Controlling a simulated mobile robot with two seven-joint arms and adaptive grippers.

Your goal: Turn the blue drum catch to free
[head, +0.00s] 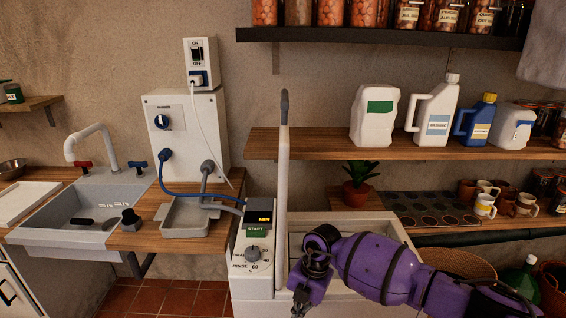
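A white top-loading machine stands at bottom centre, with a front panel (254,262) holding a small display, a green START label and a grey dial. Its lid (283,165) stands upright, seen nearly edge-on, with a grey handle on top. My purple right arm crosses the machine's opening from the lower right, its wrist bent down over the front part. My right gripper (300,303) is partly seen at the bottom edge, and its fingers are not clear. The blue drum catch cannot be made out; the drum is hidden by my arm and the rim. My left gripper is not in view.
A wall box (185,130) with a blue-pointer knob, a switch box (201,62), hoses and a grey tray (185,215) are left of the machine, beside a sink (85,210). A shelf (400,144) with jugs runs behind. Mugs (485,205) stand at right. The upright lid limits room leftward.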

